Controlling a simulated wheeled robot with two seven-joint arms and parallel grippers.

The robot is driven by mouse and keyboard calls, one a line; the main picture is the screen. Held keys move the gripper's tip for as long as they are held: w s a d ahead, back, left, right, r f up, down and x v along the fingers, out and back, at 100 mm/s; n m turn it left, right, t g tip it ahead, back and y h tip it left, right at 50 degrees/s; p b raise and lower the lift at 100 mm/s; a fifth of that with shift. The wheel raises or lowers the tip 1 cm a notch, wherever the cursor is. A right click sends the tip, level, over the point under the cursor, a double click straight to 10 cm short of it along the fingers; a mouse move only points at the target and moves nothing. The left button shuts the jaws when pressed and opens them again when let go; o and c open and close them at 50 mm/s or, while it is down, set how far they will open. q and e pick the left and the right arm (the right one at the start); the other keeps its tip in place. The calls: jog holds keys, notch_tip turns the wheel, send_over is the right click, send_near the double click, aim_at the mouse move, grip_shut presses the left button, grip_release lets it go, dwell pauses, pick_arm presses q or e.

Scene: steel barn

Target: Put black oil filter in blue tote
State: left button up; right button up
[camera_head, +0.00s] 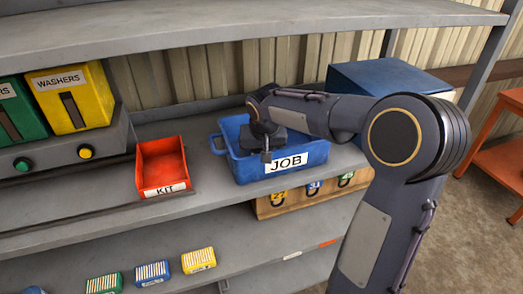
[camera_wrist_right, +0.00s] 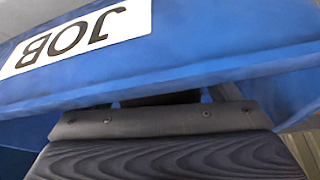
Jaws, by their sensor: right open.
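The blue tote (camera_head: 250,174) with a white JOB label stands on the middle shelf in the head view. My right gripper (camera_head: 266,154) reaches over it from the right, its end pointing down at the tote's front part. In the right wrist view the tote's blue wall (camera_wrist_right: 225,65) and upside-down label fill the upper part, close to the gripper. That gripper is open. I cannot make out the black oil filter in either view; a dark patch in the wrist view could be a finger or something else. My left gripper is not in view.
A red KIT bin (camera_head: 162,165) stands left of the tote. Yellow (camera_head: 76,98) and green (camera_head: 20,112) WASHERS bins stand farther left. A blue box (camera_head: 385,76) is behind my arm. Small coloured packs (camera_head: 152,273) lie on the lower shelf. An upper shelf (camera_head: 230,24) overhangs.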

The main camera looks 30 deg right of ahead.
jog(key=v, duration=0.7)
jog(key=shift+s+r, duration=0.1)
jog(key=shift+r, duration=0.15)
